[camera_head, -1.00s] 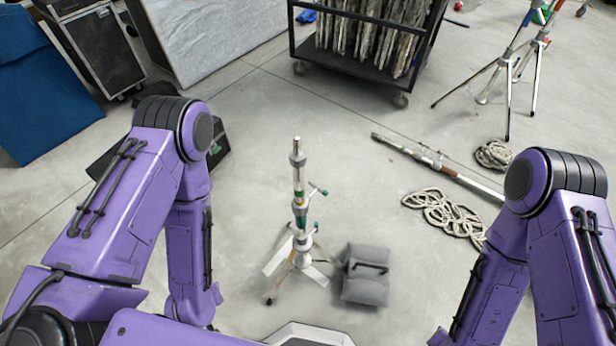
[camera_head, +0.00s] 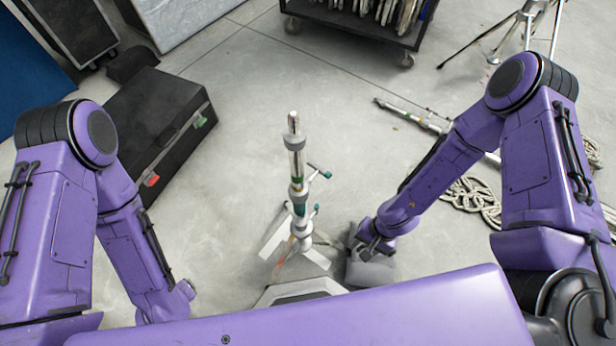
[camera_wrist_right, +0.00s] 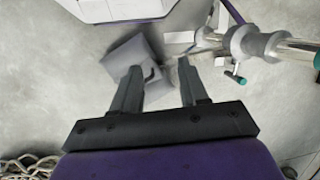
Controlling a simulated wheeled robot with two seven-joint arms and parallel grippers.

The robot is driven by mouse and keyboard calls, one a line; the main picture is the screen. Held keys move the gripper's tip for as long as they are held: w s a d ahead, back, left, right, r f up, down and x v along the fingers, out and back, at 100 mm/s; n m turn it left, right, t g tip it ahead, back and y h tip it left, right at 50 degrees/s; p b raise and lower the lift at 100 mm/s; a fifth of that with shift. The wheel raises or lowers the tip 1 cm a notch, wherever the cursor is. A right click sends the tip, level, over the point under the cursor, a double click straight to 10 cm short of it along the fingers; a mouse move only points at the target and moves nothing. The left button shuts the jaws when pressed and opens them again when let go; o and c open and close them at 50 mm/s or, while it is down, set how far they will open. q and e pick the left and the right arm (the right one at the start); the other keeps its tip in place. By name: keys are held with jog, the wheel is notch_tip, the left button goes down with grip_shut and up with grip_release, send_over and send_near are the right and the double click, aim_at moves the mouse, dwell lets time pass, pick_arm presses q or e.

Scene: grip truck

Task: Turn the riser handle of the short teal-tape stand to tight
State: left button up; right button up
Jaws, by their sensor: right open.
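The short stand (camera_head: 299,185) stands upright on the floor in front of me, with teal tape on its column and its legs spread. Two handles with teal ends stick out on its right side, an upper one (camera_head: 320,171) and a lower one (camera_head: 311,212). My right gripper (camera_head: 367,247) is above the grey sandbag, right of the stand and apart from it. In the right wrist view my right gripper (camera_wrist_right: 158,80) is open and empty, and the stand (camera_wrist_right: 255,45) with a teal-ended handle (camera_wrist_right: 236,76) is at upper right. My left gripper is not visible; only its arm shows.
A grey sandbag (camera_head: 370,270) lies beside the stand's legs. A black case (camera_head: 155,130) is at left. A cart (camera_head: 360,25) is at the back. A pole (camera_head: 410,117) and coiled rope (camera_head: 470,200) lie at right. The floor behind the stand is clear.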

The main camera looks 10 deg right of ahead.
jog(key=w+a+f+y+b, duration=0.2)
jog(key=w+a+y+b, duration=0.15)
jog(key=w, duration=0.25)
jog(key=n+t+y+b, duration=0.2)
jog(key=n+y+b, duration=0.4)
jog(key=y, duration=0.6)
send_near(321, 169)
jog(key=a+n+p, duration=0.1)
jog(key=a, duration=0.1)
jog(key=shift+h, duration=0.25)
jog(key=a, duration=0.6)
jog(key=w+a, duration=0.1)
jog(key=a, duration=0.3)
jog(key=shift+a+f, duration=0.1)
jog(key=shift+f, duration=0.05)
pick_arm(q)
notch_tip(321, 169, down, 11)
pick_arm(e)
grip_shut()
